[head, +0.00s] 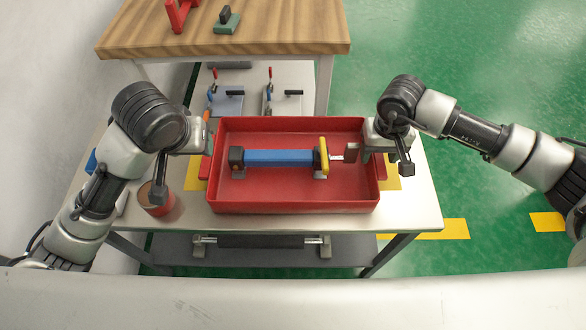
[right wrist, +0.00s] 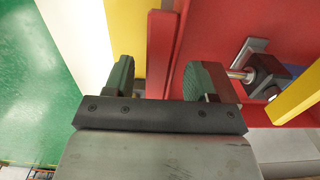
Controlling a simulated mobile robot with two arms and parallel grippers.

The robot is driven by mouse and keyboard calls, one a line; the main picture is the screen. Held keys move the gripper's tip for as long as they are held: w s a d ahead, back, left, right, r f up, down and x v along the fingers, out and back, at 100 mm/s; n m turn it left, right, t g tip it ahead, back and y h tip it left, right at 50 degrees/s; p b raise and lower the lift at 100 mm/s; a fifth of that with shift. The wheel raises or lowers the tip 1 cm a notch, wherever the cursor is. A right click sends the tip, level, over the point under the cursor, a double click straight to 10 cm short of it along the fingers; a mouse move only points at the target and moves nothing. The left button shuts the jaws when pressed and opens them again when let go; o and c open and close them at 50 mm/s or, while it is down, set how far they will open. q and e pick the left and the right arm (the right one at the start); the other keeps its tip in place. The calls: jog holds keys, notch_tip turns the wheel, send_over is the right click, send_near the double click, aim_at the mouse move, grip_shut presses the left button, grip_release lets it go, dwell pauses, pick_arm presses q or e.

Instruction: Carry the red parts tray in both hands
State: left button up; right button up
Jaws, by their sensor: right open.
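The red parts tray (head: 290,207) sits level on the light worktable. A blue bar clamp (head: 280,158) with dark ends and a yellow piece lies in it. My right gripper (head: 368,151) is at the tray's right end. In the right wrist view the open right gripper (right wrist: 165,72) has one finger on each side of the red handle bar (right wrist: 161,50), with visible gaps. My left gripper (head: 203,142) is at the tray's left end, by the left handle (head: 206,167). Its fingers are mostly hidden, so its grip on the handle cannot be told.
A brown-red can (head: 157,204) stands left of the tray, close to my left arm. Yellow patches (head: 392,178) show beside the tray. A wooden bench (head: 225,38) stands behind, with small clamps on a lower surface before it.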

notch_tip(320, 180, up, 12)
jog(key=shift+f, duration=0.15)
dwell(0.7)
